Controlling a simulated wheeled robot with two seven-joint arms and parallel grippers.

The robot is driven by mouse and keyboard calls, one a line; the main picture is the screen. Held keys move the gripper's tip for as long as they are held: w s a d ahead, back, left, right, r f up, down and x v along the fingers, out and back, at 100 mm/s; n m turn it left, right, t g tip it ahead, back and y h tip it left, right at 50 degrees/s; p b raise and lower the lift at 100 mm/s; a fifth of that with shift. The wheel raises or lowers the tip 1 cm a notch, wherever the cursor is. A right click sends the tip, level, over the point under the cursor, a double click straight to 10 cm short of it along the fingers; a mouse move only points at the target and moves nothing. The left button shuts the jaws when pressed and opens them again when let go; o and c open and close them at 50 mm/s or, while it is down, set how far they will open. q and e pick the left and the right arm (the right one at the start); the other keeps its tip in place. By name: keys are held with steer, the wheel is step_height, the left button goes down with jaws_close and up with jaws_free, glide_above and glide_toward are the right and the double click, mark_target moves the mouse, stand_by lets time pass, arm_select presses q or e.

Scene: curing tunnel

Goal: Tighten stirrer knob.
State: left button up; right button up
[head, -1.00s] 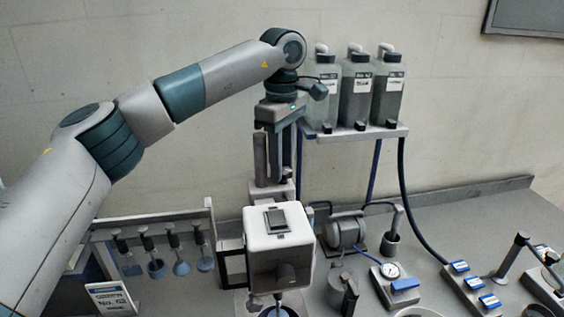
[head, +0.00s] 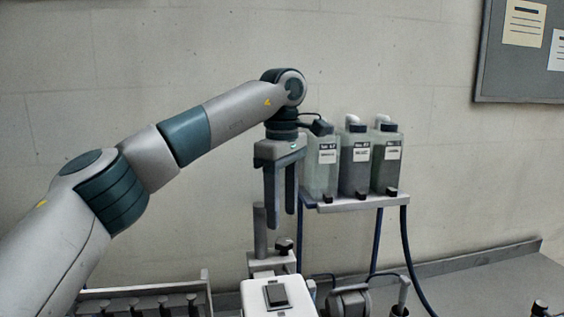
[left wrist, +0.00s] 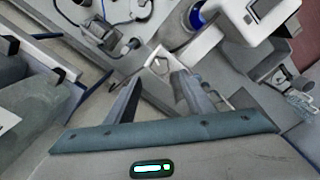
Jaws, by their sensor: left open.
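The stirrer's white head (head: 278,295) is at the bottom of the head view, cut off by the edge; it also shows at the upper right of the left wrist view (left wrist: 238,18). A small black knob (head: 284,244) sits on the clamp behind the head, beside a grey upright post (head: 260,232). My left gripper (head: 281,218) points down above the knob, open and apart from it. In the left wrist view its two fingers (left wrist: 158,76) are spread with nothing clearly held between them. My right gripper is not in view.
A wall shelf (head: 350,202) with three labelled bottles (head: 355,160) stands just right of my left gripper. A rack (head: 140,300) with several dark-topped tools is at the lower left. Hoses hang below the shelf. A notice board (head: 530,50) is on the wall.

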arm_select(q)
step_height(320, 180, up, 12)
steer(key=shift+f+p, duration=0.25)
steer(key=shift+p, duration=0.1)
stand_by(0.4)
